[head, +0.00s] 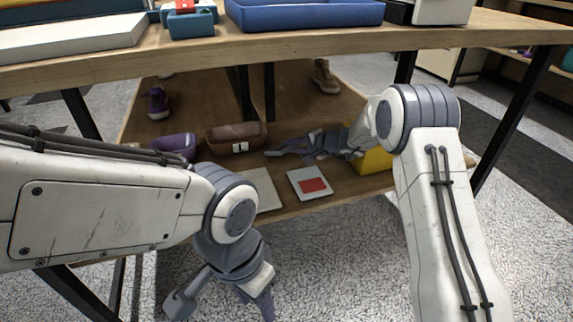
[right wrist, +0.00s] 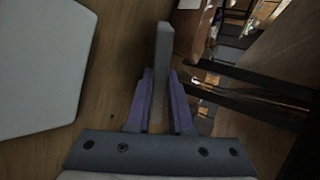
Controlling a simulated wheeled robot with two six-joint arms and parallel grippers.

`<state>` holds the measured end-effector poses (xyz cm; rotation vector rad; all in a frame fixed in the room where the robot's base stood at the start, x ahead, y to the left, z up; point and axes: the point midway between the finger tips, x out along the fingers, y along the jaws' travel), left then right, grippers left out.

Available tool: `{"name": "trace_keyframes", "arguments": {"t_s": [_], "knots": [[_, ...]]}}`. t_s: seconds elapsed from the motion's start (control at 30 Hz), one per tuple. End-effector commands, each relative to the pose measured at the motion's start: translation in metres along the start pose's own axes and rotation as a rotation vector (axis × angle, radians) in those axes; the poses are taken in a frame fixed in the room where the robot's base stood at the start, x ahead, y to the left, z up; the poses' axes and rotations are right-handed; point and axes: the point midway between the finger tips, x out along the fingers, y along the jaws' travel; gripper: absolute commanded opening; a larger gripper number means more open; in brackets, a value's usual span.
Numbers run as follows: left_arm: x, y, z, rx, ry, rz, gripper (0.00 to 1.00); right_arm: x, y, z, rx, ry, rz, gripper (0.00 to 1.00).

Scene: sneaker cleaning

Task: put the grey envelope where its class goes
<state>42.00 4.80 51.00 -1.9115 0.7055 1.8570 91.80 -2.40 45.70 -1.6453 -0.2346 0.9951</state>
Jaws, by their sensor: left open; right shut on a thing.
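My right gripper (head: 285,150) reaches over the lower shelf, in front of the brown bin (head: 222,140). In the right wrist view its fingers (right wrist: 158,105) are shut on a thin grey slab, which I take as the grey envelope (right wrist: 162,45), seen nearly edge-on and sticking out past the fingertips. In the head view I cannot tell the envelope apart from the grey fingers. A purple bin (head: 174,146) stands left of the brown bin, and a yellow bin (head: 374,160) stands at the right, partly hidden by my right arm. My left gripper (head: 222,299) is open and empty, low in front of the shelf.
A plain pale plate (head: 262,188) and a white plate with a red patch (head: 309,183) lie at the shelf's front. Shoes (head: 157,103) stand farther back. The tabletop (head: 300,45) overhangs the shelf and carries a blue tray (head: 300,14). Black legs (head: 506,110) flank it.

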Motion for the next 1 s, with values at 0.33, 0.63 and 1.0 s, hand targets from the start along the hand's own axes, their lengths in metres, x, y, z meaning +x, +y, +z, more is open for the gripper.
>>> {"name": "trace_keyframes", "arguments": {"t_s": [0.33,0.63,1.0], "knots": [[0.007,-0.001,0.000,0.000,0.000,0.000,0.50,0.002,0.004,0.000,-0.001,0.000,0.000,0.00],[0.007,-0.001,0.000,0.000,0.000,0.000,0.50,0.003,0.004,0.000,-0.001,0.000,0.000,0.40],[0.016,-0.001,0.001,0.000,0.000,0.000,0.50,-0.024,0.005,0.000,0.000,0.001,-0.001,0.40]]}}
